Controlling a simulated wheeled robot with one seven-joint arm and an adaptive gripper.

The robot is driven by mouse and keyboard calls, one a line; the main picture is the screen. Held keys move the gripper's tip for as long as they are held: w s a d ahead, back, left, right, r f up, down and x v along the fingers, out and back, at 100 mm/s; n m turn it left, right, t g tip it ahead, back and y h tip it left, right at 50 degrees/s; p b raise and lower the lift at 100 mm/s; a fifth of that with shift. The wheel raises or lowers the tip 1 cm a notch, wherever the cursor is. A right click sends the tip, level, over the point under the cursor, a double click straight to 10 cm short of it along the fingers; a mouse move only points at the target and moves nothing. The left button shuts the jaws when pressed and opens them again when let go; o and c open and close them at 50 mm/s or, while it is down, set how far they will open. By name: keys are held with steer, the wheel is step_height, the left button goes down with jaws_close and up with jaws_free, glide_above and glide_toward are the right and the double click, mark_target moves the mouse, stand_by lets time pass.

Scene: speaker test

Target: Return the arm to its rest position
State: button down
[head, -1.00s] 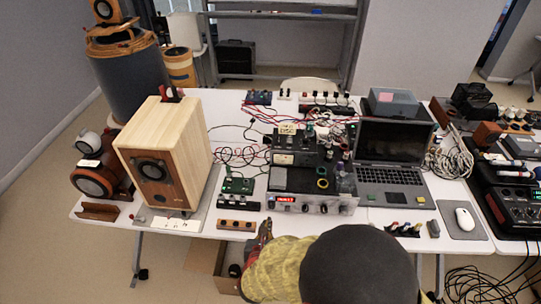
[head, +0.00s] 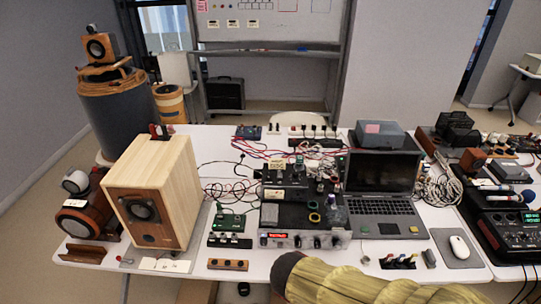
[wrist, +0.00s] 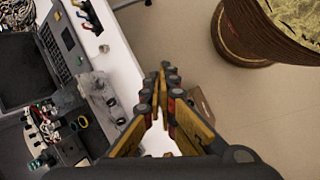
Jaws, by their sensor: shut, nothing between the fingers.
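My gripper (wrist: 165,72) shows in the wrist view with its fingers shut and the tips together, nothing held between them. It is over the front edge of the white table (wrist: 122,62), with bare floor (wrist: 190,40) beyond it. In the head view, my yellow arm with its dark joint crosses the lower right, in front of the table; the fingers cannot be made out there.
A wooden speaker (head: 155,195) stands at the table's left. An amplifier (head: 300,240), a laptop (head: 378,185), a mouse (head: 459,246) and several cables crowd the middle and right. An open box (head: 195,292) sits on the floor below.

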steer(key=s+d+r+m+t+y, duration=0.1)
steer(key=s+d+r+m+y, duration=0.1)
steer(key=r+m, duration=0.3)
steer(key=s+d+r+m+t+y, duration=0.1)
steer(key=r+m, duration=0.5)
steer(key=r, duration=0.6)
steer(key=shift+s+d+r+m+t+y, duration=0.35)
steer(key=shift+d+t+y, duration=0.25)
steer(key=shift+d+y, duration=0.15)
